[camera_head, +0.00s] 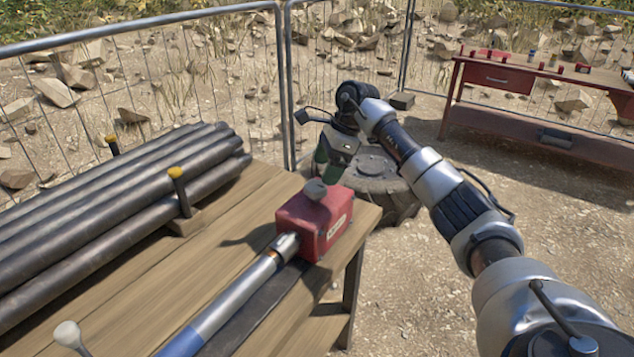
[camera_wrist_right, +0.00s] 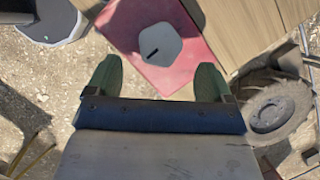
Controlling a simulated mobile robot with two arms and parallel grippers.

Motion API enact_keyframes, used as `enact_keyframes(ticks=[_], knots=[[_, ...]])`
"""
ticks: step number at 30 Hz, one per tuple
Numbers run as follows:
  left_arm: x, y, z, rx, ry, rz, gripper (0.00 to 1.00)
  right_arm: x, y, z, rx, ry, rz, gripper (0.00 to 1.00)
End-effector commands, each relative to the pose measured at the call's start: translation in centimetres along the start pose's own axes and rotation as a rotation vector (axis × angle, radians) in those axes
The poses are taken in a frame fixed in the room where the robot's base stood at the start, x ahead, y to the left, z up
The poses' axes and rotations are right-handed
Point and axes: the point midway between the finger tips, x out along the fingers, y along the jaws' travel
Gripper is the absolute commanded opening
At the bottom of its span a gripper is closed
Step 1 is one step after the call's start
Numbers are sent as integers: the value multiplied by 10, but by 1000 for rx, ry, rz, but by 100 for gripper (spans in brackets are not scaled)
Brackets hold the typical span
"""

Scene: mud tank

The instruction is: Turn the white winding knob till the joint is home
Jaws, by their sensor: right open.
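A pale grey-white knob (camera_head: 315,189) sits on top of a red box (camera_head: 322,225) at the table's corner. In the right wrist view the knob (camera_wrist_right: 160,45) has rounded corners and a dark slot-like mark, with the red box (camera_wrist_right: 122,32) around it. A silver and blue rod (camera_head: 228,304) with a metal collar (camera_head: 286,244) meets the box's left side. My right gripper (camera_head: 323,160) is just above and behind the knob. Its green fingers (camera_wrist_right: 159,78) are open and apart, with the knob ahead between their lines, not gripped. My left gripper is not in view.
Dark pipes (camera_head: 110,200) lie stacked on the wooden table (camera_head: 240,215), held by yellow-topped posts (camera_head: 176,174). A white round-ended stalk (camera_head: 68,334) stands at the lower left. A big tyre (camera_head: 385,175) is behind the table. A red bench (camera_head: 500,80) and wire fence (camera_head: 230,70) stand farther back.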

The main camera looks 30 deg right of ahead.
Motion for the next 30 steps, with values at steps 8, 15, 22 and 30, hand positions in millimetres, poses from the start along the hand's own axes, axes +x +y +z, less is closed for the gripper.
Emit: enact_keyframes(ticks=[8,15,22,30], knots=[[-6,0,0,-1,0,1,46,44,0,1,-1,-2,2,82],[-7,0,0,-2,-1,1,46,54,0,0,0,-2,-2,82],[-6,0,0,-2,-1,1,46,54,0,0,0,-2,-2,76],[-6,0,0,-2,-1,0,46,54,0,1,0,-2,-2,35]])
